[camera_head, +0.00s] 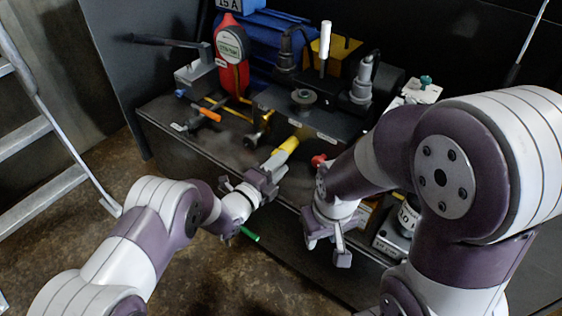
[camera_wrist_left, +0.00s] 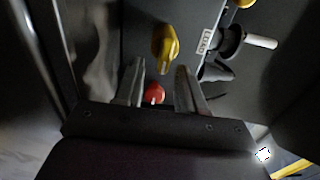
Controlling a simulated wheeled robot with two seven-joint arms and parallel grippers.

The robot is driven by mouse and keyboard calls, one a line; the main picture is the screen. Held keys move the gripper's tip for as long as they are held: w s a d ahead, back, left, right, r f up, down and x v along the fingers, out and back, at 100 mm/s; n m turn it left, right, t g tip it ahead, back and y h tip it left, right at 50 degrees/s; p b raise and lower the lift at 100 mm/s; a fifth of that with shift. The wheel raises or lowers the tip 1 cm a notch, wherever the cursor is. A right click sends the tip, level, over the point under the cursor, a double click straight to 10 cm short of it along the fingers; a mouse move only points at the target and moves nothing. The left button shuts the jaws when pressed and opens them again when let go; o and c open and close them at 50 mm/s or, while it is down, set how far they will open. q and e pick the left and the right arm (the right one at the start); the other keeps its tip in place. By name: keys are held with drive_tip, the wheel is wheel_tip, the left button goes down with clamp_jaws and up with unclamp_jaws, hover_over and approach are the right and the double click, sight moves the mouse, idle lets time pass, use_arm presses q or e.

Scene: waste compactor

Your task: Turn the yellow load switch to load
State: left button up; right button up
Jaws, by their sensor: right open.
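In the left wrist view the yellow load switch (camera_wrist_left: 165,46) is a rounded yellow knob on a dark panel, beside a white label (camera_wrist_left: 205,40) reading LOAD. My left gripper (camera_wrist_left: 160,66) is open, its two fingers apart with the knob just beyond the tips; I see no contact. In the head view my left gripper (camera_head: 268,180) is at the bench's front, close below a yellow and pale cylindrical part (camera_head: 286,148); I cannot tell whether this is the same switch. My right gripper (camera_head: 328,240) is open, empty and pointing down in front of the bench.
A red knob (camera_wrist_left: 155,93) shows between the left fingers, and a black lever with a pale handle (camera_wrist_left: 258,40) is to the right. A red and black device (camera_head: 232,60) and tools stand on the dark bench (camera_head: 215,150). A ladder (camera_head: 45,130) is at left.

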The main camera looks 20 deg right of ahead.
use_arm(q)
drive_tip(key=p+v, duration=0.4)
drive_tip(key=v, duration=0.7)
drive_tip(key=shift+s+a, duration=0.25)
